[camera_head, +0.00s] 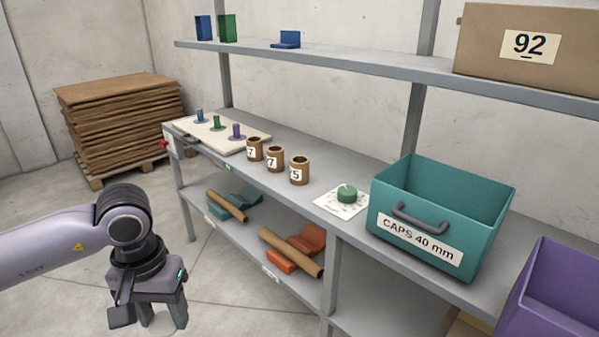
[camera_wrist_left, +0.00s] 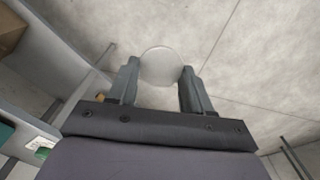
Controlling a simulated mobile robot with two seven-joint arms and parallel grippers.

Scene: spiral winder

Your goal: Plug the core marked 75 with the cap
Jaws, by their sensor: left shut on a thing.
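Three brown cores stand upright in a row on the grey middle shelf: a left one (camera_head: 254,150), a middle one (camera_head: 274,160) and a right one (camera_head: 299,171). Their white labels are only partly readable: a 7 shows on the left and middle ones, a 5 on the right one. I cannot tell for certain which is marked 75. My left gripper (camera_head: 163,317) is low in front of the shelving, apart from the cores. The wrist view shows its fingers (camera_wrist_left: 158,88) shut on a pale round disc, seemingly the cap (camera_wrist_left: 160,66). My right gripper is not in view.
A teal bin (camera_head: 437,249) labelled CAPS 40 mm stands right of a green knob (camera_head: 347,193) on a white card. A purple bin (camera_head: 555,295) is farther right. A pale board (camera_head: 245,147) with coloured pegs lies left of the cores. The upper shelf (camera_head: 365,62) overhangs behind.

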